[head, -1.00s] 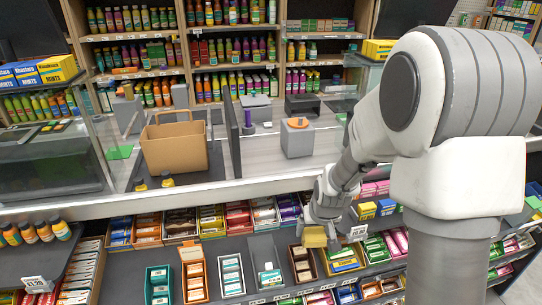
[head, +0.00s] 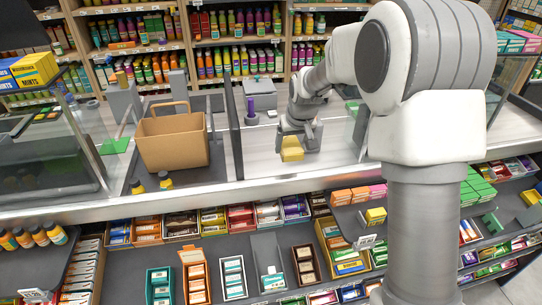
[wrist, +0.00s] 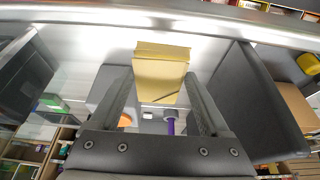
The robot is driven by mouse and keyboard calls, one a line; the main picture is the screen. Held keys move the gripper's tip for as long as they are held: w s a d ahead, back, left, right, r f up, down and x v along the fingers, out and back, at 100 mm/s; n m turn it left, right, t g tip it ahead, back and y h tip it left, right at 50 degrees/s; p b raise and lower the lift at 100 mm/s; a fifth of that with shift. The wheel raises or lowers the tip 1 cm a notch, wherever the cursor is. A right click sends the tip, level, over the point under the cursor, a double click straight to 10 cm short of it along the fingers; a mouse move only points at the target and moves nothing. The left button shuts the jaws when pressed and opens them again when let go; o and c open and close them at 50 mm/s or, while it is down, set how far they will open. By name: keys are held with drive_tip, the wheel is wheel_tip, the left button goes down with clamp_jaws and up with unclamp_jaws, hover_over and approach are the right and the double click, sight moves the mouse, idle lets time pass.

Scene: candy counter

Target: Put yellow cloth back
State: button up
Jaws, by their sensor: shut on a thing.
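The yellow cloth (head: 291,149) is a pale yellow, folded, block-like piece. My gripper (head: 289,134) is shut on it and holds it over the counter, right of the dark upright panel. In the wrist view the cloth (wrist: 161,72) sits between the tips of my two fingers, with its far part sticking out beyond them. Whether it touches the counter cannot be told. A grey box with an orange top is mostly hidden behind my gripper; the orange top (wrist: 124,120) shows in the wrist view.
The dark upright panel (head: 234,135) stands left of my gripper, with a brown paper bag (head: 172,142) beyond it. A purple item on a grey base (head: 250,111) stands behind. Candy boxes (head: 240,216) fill the shelf below the counter (head: 345,148). Glass lies to the right.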

hover_over(270, 163)
drive_tip(key=s, duration=0.1)
drive_tip(key=f, duration=0.4)
drive_tip(key=shift+s+d+f, duration=0.2)
drive_tip(key=shift+d+f, duration=0.05)
drive_tip(key=shift+f, duration=2.15)
drive_tip(key=shift+f, duration=0.1)
drive_tip(key=shift+f, duration=0.15)
drive_tip(key=o, duration=1)
drive_tip(key=shift+r, duration=0.25)
